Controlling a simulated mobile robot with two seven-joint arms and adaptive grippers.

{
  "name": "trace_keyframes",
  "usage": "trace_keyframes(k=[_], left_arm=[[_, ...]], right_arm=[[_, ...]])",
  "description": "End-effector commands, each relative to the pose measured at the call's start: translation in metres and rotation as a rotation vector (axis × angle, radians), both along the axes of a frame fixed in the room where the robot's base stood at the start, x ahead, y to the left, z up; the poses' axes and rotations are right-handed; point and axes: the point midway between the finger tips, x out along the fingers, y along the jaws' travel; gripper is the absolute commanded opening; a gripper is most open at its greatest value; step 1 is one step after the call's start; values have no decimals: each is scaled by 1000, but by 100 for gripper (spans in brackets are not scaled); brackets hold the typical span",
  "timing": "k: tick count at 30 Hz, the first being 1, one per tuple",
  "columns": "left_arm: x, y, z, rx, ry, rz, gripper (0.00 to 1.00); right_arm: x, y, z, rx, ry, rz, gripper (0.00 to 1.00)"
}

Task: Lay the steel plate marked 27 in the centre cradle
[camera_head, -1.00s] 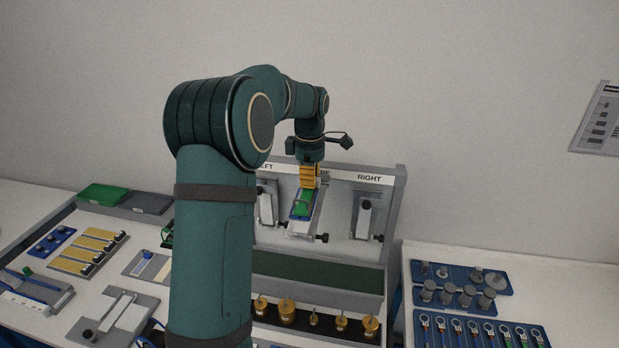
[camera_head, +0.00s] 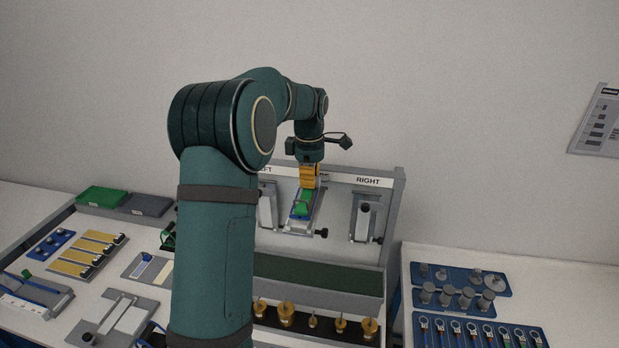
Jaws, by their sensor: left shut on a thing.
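My left gripper (camera_head: 307,185) reaches over the centre cradle (camera_head: 300,228) on the upright grey panel, its orange fingers pointing down. It is shut on a small piece with a green top (camera_head: 302,203) and a blue part below it. This piece lies over the cradle's sloping face; whether it touches the cradle I cannot tell. No number 27 can be read, so I cannot confirm that this is the steel plate. The pale cradle face shows around and below the piece. My right gripper is not in view.
The right cradle (camera_head: 364,218) and the left cradle (camera_head: 267,207) flank the centre. Brass weights (camera_head: 286,313) stand below a dark green strip (camera_head: 315,275). A blue rack (camera_head: 480,334) of ringed tools is at the right. My left arm hides part of the bench.

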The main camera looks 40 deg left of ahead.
Motion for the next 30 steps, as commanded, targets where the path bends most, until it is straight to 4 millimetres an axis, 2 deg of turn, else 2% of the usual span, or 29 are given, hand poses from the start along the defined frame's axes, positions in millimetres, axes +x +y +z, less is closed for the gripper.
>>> trace_keyframes(k=[1, 12, 13, 15, 30], left_arm=[[-5, -2, -21, -10, 42, 0, 0], [-6, -2, -20, -10, 43, 1, 0], [-6, -2, -20, -10, 43, 1, 24], [-6, -2, -20, -10, 42, 1, 43], [-5, -2, -19, -8, 39, 1, 43]], right_arm=[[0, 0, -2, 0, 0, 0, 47], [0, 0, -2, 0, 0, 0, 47], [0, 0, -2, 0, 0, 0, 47], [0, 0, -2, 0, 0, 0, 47], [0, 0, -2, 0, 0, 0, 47]])
